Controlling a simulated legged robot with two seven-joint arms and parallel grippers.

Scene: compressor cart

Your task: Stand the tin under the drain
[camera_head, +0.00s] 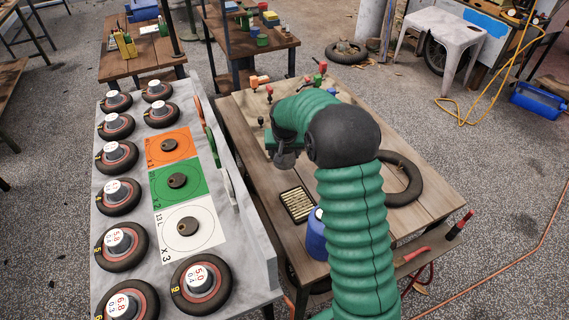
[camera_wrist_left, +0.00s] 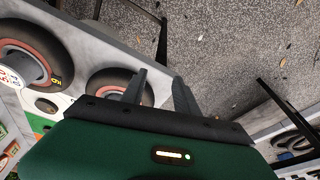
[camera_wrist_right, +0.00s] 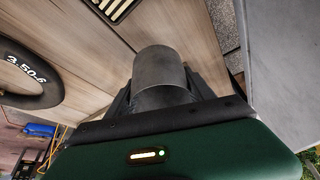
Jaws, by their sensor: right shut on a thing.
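My right gripper (camera_wrist_right: 160,98) is shut on a plain grey cylinder, which looks like the tin (camera_wrist_right: 160,68), with a finger on each side of it. Wooden boards lie behind it in the right wrist view; I cannot tell whether it touches them. In the head view my green right arm reaches over the wooden table (camera_head: 254,172) and hides most of that gripper and the tin. My left gripper (camera_wrist_left: 160,92) is open and empty in the left wrist view, near wheels on a grey bench; the head view does not show it. I cannot make out the drain.
A grey bench (camera_head: 136,277) at left carries several wheels and orange, green and white panels. The wooden table holds a tray of small pieces (camera_head: 297,204), a blue container (camera_head: 316,238) partly behind my arm, a black tyre (camera_head: 408,188) and red-knobbed fittings (camera_head: 323,68).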

